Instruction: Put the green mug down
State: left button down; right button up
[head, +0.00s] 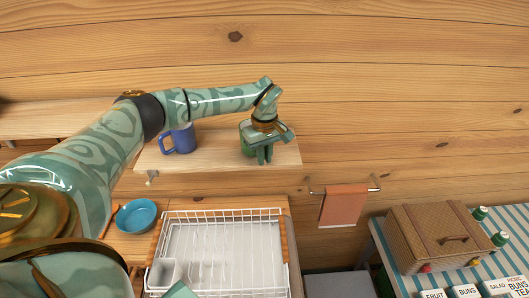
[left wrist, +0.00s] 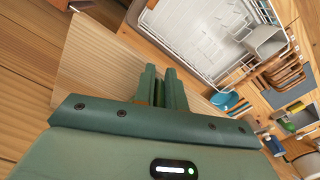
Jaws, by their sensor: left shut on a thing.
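The green mug (head: 246,149) shows only in part in the head view, behind my left gripper, at the right part of the wooden wall shelf (head: 216,157). My left gripper (head: 264,156) points down over the shelf and is shut on the mug. I cannot tell whether the mug's base touches the shelf. In the left wrist view, the fingers of my left gripper (left wrist: 162,90) are close together above the pale wood, and I cannot make out the mug. My right gripper is not in view.
A blue mug (head: 179,138) stands left on the same shelf, with bare wood between. Below are a white dish rack (head: 222,214) and a blue bowl (head: 137,216). An orange towel (head: 344,204) hangs at right, near a wicker basket (head: 436,238).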

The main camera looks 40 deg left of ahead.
pick_arm(q)
jog(key=shift+f, duration=0.15)
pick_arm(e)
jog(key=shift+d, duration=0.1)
pick_arm(q)
jog(key=c, duration=1.5)
grip_release()
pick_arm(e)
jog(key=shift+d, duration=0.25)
